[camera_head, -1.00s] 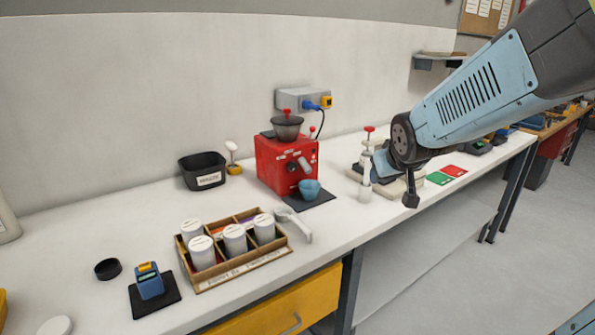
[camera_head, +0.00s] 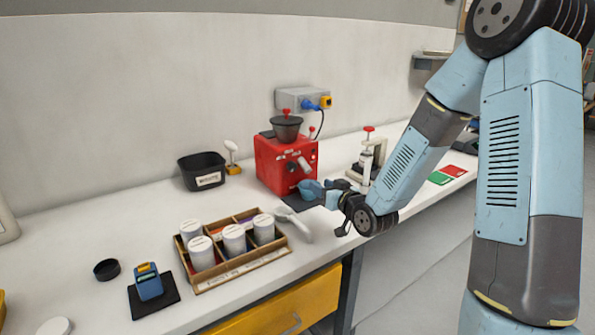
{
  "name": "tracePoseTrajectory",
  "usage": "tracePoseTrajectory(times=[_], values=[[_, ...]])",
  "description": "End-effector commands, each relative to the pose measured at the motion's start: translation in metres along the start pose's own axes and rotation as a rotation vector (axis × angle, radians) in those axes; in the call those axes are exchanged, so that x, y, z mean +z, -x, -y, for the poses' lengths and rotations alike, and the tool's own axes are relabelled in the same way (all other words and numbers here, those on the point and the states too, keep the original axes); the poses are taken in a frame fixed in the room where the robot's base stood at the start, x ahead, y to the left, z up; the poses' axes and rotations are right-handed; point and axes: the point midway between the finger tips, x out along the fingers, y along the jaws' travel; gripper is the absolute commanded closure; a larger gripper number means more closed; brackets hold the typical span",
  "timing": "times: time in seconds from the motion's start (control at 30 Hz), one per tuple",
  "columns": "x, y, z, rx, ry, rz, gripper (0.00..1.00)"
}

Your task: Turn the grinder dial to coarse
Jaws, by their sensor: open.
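The grinder (camera_head: 275,163) is a red box with a dark hopper (camera_head: 286,127) on top, standing on the bench near the wall. Its front face has a pale lever-like part (camera_head: 304,165) and small round controls; I cannot tell which one is the dial or read its setting. A blue cup (camera_head: 310,189) sits at the grinder's front on a dark mat. My gripper (camera_head: 330,192) is just in front of the grinder, low and right of the cup. It overlaps the cup's right edge in the picture; I cannot tell whether they touch. Its fingers are small and partly hidden.
A wooden tray (camera_head: 240,262) with several white-lidded jars stands in front, with a white scoop-like handle (camera_head: 294,224) beside it. A black bin (camera_head: 203,171) is left of the grinder. A press-like stand (camera_head: 367,160) is behind my arm. A socket box (camera_head: 303,97) is on the wall.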

Motion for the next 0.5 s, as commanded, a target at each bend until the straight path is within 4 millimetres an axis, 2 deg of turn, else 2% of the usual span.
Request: tracePoseTrajectory(times=[0.3, 0.5], values=[[0.002, -0.007, 0.005, -0.033, -0.06, -0.097, 0.54], [-0.001, -0.031, 0.007, -0.034, -0.06, -0.097, 0.54]])
